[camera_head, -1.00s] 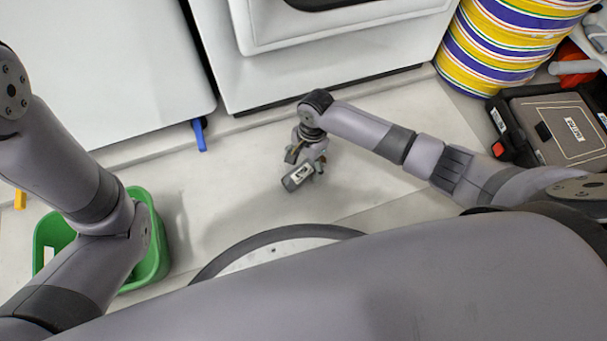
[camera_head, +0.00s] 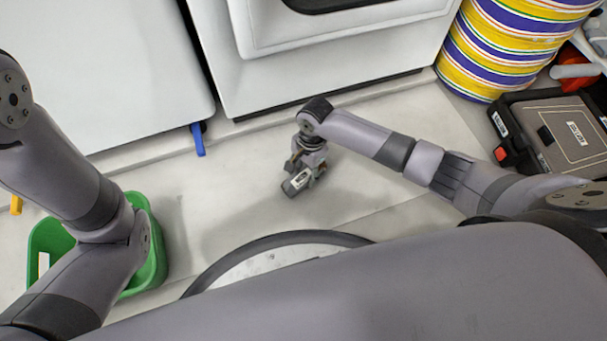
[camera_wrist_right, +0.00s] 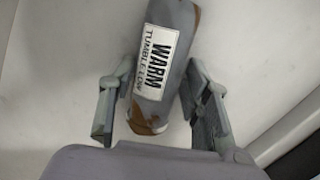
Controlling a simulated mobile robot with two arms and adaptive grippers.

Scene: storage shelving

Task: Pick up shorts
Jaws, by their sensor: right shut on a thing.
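The shorts show as a small grey, rolled or folded bundle (camera_head: 295,186) low over the pale floor, at the middle of the head view. In the right wrist view the bundle (camera_wrist_right: 180,62) has brown patches and a white label reading "WARM TUMBLE LOW". My right gripper (camera_head: 304,178) is shut on the bundle, with one finger on each side of it in the wrist view (camera_wrist_right: 160,110). I cannot tell whether the bundle still touches the floor. My left arm comes in at the left of the head view, but its gripper is out of the picture.
A green bin (camera_head: 157,262) stands at the lower left, partly behind my left arm. White appliances (camera_head: 330,65) line the back. A striped yellow, white and purple drum (camera_head: 500,45) and a dark case (camera_head: 560,130) stand at the right. Floor around the gripper is clear.

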